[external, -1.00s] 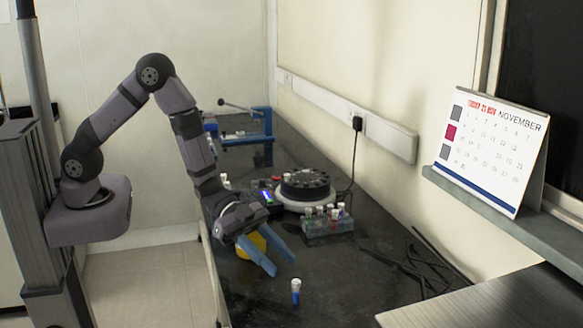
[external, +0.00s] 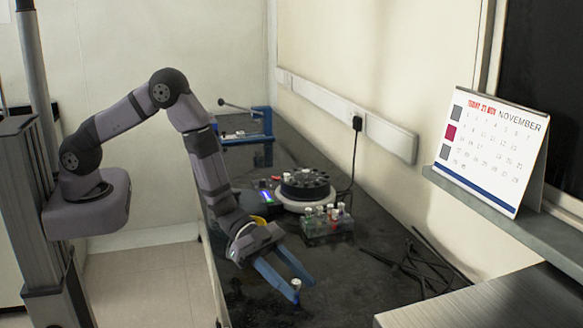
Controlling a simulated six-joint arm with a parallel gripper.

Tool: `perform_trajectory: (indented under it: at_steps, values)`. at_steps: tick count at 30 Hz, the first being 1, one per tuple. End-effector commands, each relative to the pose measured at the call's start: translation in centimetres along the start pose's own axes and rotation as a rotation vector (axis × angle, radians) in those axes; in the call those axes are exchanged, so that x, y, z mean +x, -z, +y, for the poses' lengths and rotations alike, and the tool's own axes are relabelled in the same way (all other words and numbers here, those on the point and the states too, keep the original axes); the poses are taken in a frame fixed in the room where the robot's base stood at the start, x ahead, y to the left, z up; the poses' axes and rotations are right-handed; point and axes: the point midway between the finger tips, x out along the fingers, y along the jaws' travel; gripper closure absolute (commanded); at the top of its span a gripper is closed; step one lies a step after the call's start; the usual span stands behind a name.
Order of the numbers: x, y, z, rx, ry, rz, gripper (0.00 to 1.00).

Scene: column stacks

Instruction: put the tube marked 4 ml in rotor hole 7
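A single tube with a white cap (external: 296,284) stands upright on the dark bench near the front; its marking is too small to read. My gripper (external: 304,292) is low at this tube with its blue fingers spread apart, and the tube's cap shows between the fingertips. The near finger hides most of the tube's body, and I see no finger closed on it. The dark rotor (external: 305,183) sits on a round white base farther back; its hole numbers cannot be read.
A clear rack (external: 318,232) with several capped tubes stands just in front of the rotor. A box with a lit blue display (external: 266,196) is left of the rotor. Dark sticks (external: 425,262) lie at the right. A blue frame (external: 250,135) stands at the back.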

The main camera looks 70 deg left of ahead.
Motion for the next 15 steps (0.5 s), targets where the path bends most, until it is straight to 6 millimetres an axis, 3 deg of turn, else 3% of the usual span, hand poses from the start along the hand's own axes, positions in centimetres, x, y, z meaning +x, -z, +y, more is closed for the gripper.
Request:
perform_trajectory:
  at_steps: [10, 15]
  values:
    - [0.66, -0.04, -0.01, -0.001, 0.001, 0.0, 0.63]
    - [0.64, -0.04, -0.01, -0.001, 0.001, 0.0, 1.0]
